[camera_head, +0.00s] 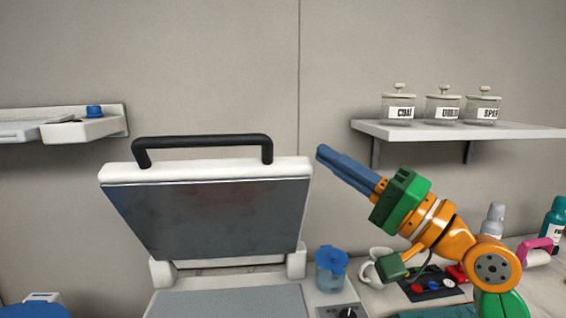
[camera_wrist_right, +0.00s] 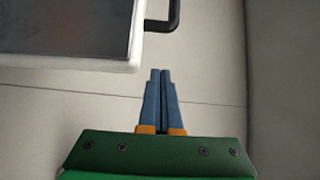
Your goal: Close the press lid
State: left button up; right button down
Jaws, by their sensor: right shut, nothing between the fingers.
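The press lid (camera_head: 210,215) stands raised in the head view, its dark plate facing me and a black handle (camera_head: 203,141) along its top edge. The lower plate of the press (camera_head: 230,302) shows at the bottom of the view. My right gripper (camera_head: 322,153) is shut and empty, just right of the lid's upper right corner, and appears apart from it. In the right wrist view the shut blue fingers (camera_wrist_right: 160,75) point toward the lid's white edge (camera_wrist_right: 75,62), with part of the black handle (camera_wrist_right: 172,15) beyond. My left gripper is not in view.
A blue-lidded jug (camera_head: 331,270) and a white mug (camera_head: 376,268) stand right of the press. A shelf (camera_head: 460,131) with labelled jars is on the right wall, another shelf (camera_head: 65,126) on the left. Bottles (camera_head: 553,225) stand at the far right.

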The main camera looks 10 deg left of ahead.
aim_at(281, 166)
jog(key=p+x, duration=0.4)
jog(key=x, duration=0.6)
jog(key=shift+a+r+p, duration=0.1)
jog(key=shift+r+p, duration=0.05)
jog(key=shift+p, duration=0.25)
jog(key=shift+s+f+p, duration=0.35)
jog(key=shift+s+f, duration=0.05)
jog(key=shift+s, duration=0.2)
jog(key=shift+s+f+p, duration=0.35)
jog(key=shift+s+f, duration=0.1)
jog(key=shift+s, duration=0.2)
jog(key=shift+s+f, duration=0.3)
jog(key=shift+s, duration=0.3)
jog(key=shift+f, duration=0.1)
